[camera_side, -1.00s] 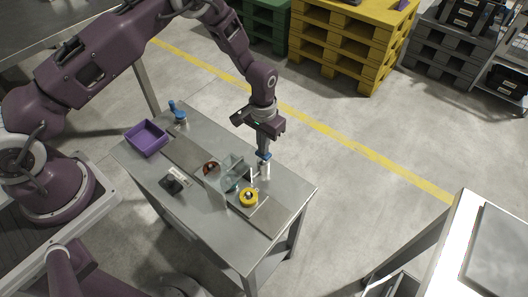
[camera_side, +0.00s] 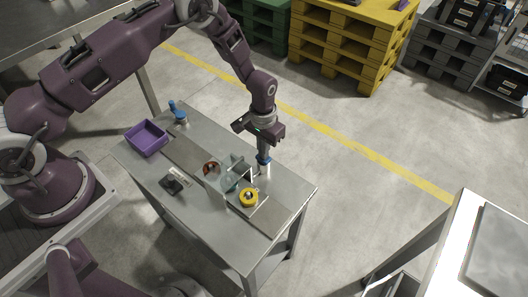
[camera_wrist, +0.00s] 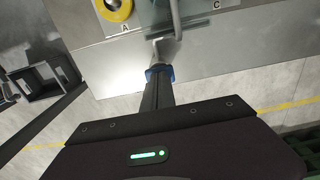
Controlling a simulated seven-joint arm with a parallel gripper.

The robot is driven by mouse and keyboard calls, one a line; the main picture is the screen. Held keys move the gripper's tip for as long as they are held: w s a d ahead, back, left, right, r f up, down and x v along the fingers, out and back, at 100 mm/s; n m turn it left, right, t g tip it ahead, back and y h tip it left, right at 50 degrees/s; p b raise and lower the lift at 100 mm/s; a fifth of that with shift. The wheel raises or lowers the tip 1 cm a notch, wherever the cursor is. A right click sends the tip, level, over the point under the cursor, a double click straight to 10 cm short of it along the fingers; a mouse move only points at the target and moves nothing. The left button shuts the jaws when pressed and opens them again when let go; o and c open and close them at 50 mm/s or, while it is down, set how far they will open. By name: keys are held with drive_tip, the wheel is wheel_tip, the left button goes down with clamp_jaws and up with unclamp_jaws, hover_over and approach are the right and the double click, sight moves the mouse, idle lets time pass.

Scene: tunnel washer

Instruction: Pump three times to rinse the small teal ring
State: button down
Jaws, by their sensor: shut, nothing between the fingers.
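My gripper (camera_side: 263,151) points straight down with its fingers shut and empty, at the blue pump cap (camera_side: 264,161) on the far side of the washer. In the wrist view, the fingertips (camera_wrist: 157,70) meet the blue cap (camera_wrist: 159,73) and partly hide it. They look to be in contact with its top. A clear tunnel box (camera_side: 238,166) stands just left of the pump. A small teal patch (camera_side: 230,183) shows inside or behind the clear walls; I cannot make out its ring shape.
A yellow round piece (camera_side: 249,197) sits in front of the tunnel, next to label A (camera_wrist: 125,28). A dark red round piece (camera_side: 211,169), a purple bin (camera_side: 147,138), a blue-topped bottle (camera_side: 179,113) and a small black device (camera_side: 172,183) stand on the metal table (camera_side: 215,232).

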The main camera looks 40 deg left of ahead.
drive_tip(key=shift+r, duration=1.2)
drive_tip(key=shift+f, duration=0.1)
drive_tip(key=shift+f, duration=1.1)
drive_tip(key=shift+r, duration=1.3)
wheel_tip(320, 180, up, 7)
